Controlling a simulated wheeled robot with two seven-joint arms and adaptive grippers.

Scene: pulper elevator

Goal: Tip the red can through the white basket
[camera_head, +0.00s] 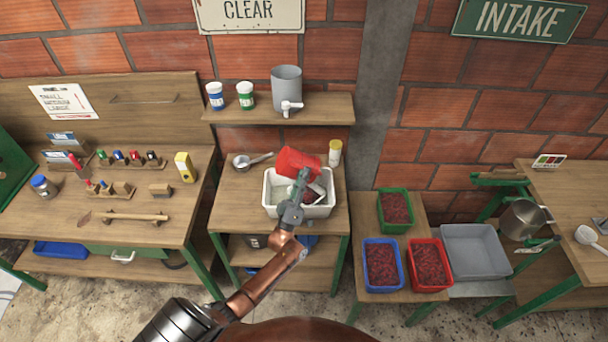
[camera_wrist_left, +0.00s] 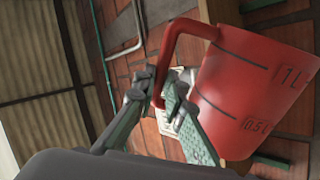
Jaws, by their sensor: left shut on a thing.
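The red can (camera_head: 297,162) is held over the back left part of the white basket (camera_head: 318,211), on the middle table. It is tilted in the head view. In the left wrist view the red can (camera_wrist_left: 262,85) shows volume marks and a handle. My left gripper (camera_head: 299,182) is shut on the red can's handle, which sits between the fingers in the left wrist view (camera_wrist_left: 160,100). The basket's inside is partly hidden by my left arm; something dark red and grey shows in it. My right gripper is not in view.
A metal scoop (camera_head: 252,160) lies left of the basket, and a yellow-capped jar (camera_head: 335,153) stands behind it at right. A shelf (camera_head: 325,108) with a grey container (camera_head: 287,88) hangs above. Crates of red cherries, including a red crate (camera_head: 446,284), stand to the right.

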